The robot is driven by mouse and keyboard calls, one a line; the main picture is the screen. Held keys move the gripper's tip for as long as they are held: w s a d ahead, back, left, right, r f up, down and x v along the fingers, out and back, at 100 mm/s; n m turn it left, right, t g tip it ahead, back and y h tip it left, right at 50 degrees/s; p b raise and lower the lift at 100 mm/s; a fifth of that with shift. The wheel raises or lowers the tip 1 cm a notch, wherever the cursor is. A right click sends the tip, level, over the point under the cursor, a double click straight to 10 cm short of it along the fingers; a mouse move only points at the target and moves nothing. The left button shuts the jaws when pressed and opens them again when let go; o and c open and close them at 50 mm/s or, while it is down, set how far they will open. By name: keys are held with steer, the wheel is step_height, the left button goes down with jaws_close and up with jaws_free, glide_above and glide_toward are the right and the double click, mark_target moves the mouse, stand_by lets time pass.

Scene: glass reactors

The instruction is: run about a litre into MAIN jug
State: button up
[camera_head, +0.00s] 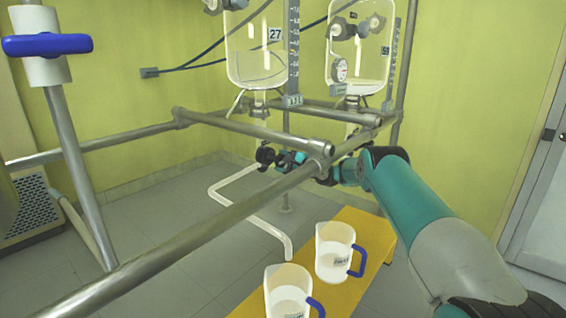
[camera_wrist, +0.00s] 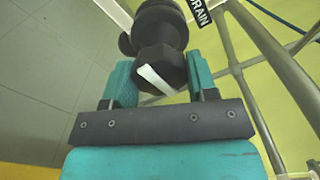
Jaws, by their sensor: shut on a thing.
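My gripper (camera_head: 287,158) is shut on a black valve knob (camera_head: 265,155) below the glass reactor marked 27 (camera_head: 258,62). In the wrist view my teal fingers (camera_wrist: 160,82) sit on both sides of the knob (camera_wrist: 155,62); its white mark lies diagonally. A DRAIN label (camera_wrist: 199,10) is beside it. A white outlet pipe (camera_head: 262,226) bends down, its end appearing just above or behind the front clear jug (camera_head: 288,292). A second clear jug (camera_head: 335,250) stands behind right. Both have blue handles and labels too small to read; I cannot tell which is MAIN.
The jugs stand on a yellow bench (camera_head: 373,232). Metal frame rails (camera_head: 215,222) cross in front of the valve. A second reactor (camera_head: 358,60) with a gauge stands at right. A blue-handled valve (camera_head: 47,44) is at upper left. Grey floor lies open at left.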

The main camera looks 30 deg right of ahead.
steer(key=shift+d, duration=0.1)
steer(key=o, duration=0.9)
steer(key=shift+s, duration=0.1)
steer(key=p+v, duration=0.4)
steer(key=v, duration=1.3)
steer(key=shift+s, duration=0.1)
